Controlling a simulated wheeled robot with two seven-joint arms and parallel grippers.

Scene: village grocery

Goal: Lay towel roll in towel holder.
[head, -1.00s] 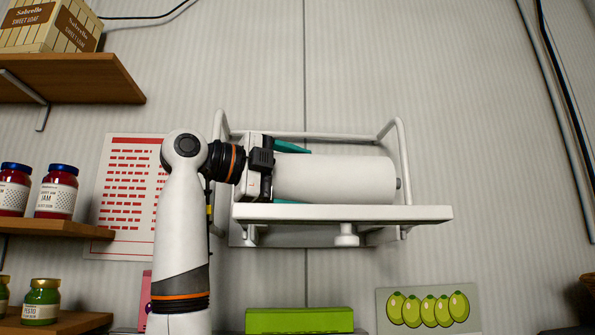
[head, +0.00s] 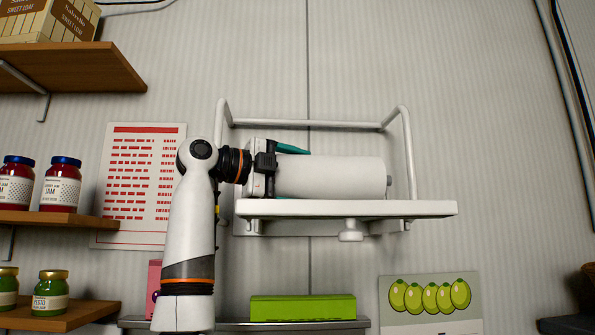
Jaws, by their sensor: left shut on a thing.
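The white towel roll (head: 335,176) lies level in the head view, its axis running left to right. My left gripper (head: 290,172) is shut on the left end of the roll; its teal fingers show above and below that end. The towel holder (head: 345,208) is a white wall rack with a front shelf bar and a raised wire frame. The roll is just above the front bar, between the frame's side posts. A small grey core end (head: 388,180) sticks out at the roll's right. Whether the roll touches the holder cannot be told. My right gripper is not in view.
Wooden shelves at left carry jam jars (head: 60,184), green pesto jars (head: 50,293) and a bread box (head: 50,18). A red-lettered notice (head: 140,185) is on the wall. A green box (head: 302,307) stands below the holder, beside a picture of green fruit (head: 430,300).

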